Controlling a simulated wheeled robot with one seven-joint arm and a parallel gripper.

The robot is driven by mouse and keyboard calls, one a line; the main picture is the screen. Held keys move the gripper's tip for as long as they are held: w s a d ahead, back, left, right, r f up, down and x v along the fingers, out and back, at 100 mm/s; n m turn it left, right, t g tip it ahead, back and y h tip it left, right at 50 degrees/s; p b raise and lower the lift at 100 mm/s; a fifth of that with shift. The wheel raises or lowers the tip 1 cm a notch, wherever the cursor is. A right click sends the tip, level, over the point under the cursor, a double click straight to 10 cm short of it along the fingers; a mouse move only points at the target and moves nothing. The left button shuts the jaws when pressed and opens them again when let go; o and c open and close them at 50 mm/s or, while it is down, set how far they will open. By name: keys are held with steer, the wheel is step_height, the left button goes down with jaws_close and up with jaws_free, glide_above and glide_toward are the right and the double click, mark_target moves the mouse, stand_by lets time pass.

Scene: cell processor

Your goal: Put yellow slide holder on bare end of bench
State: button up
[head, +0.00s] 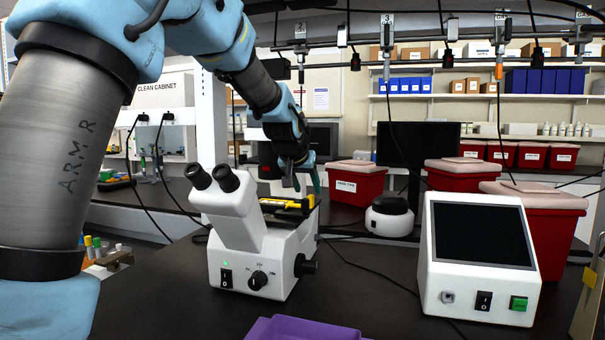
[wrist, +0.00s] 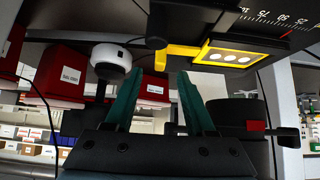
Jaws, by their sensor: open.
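The yellow slide holder (head: 290,203) lies on the stage of the white microscope (head: 248,235) in the head view. In the wrist view the holder (wrist: 236,56) shows as a yellow frame with several pale round spots and a yellow handle sticking out to the left. My gripper (wrist: 158,74) is open and empty, its two green fingers just short of the handle in the picture. In the head view my gripper is behind the microscope stage, with only a green finger clearly visible. The dark bench (head: 350,300) runs under the microscope.
A white screen unit (head: 478,250) stands to the right of the microscope. A round white device (head: 389,216) and several red bins, one a labelled bin (head: 351,186), stand behind. A purple tray (head: 312,330) is at the front edge. Cables cross the bench.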

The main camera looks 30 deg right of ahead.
mark_target(310, 196)
steer(key=shift+p+x, duration=0.7)
steer(key=shift+x, duration=2.1)
jaws_close()
